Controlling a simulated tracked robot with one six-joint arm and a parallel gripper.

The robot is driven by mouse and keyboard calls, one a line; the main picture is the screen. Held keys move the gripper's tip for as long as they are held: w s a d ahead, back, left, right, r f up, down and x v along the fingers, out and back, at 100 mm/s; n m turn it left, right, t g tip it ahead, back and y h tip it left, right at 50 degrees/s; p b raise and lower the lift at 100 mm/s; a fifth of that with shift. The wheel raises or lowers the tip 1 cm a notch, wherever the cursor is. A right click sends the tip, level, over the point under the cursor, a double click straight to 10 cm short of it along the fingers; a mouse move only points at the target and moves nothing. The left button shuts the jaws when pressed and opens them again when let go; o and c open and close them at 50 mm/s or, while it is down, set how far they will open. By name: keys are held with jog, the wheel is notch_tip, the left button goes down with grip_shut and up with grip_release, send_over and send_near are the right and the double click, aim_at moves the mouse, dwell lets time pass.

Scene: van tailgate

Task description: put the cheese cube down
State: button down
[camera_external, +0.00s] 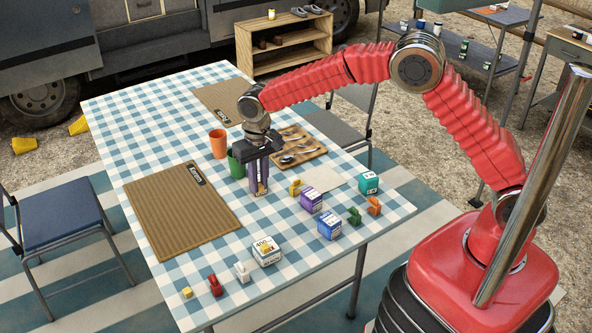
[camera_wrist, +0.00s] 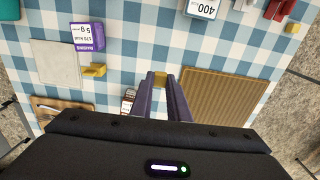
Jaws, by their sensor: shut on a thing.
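My gripper (camera_external: 258,190) points straight down over the checked tablecloth, right of the near brown placemat. In the wrist view its two purple fingers (camera_wrist: 161,82) are shut on a small yellow block, which I take to be the cheese cube (camera_wrist: 160,78). The fingers partly hide it. I cannot tell whether its underside touches the cloth. Another yellow cube (camera_external: 187,292) sits at the table's near corner and also shows in the wrist view (camera_wrist: 292,28).
A green cup (camera_external: 236,163) stands close behind my gripper, beside an orange cup (camera_external: 218,143). A purple box (camera_external: 311,200), a blue box (camera_external: 329,226) and a white box (camera_external: 267,256) stand nearby. The near placemat (camera_external: 180,210) is bare.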

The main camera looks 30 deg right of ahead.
jog(key=s+a+r+n, duration=0.1)
jog(key=s+a+r, duration=0.2)
jog(key=s+a, duration=0.35)
jog(key=m, duration=0.1)
send_over(266, 241)
jog(key=shift+f, duration=3.1)
jog(key=shift+f, duration=1.85)
jog(key=shift+f, duration=0.1)
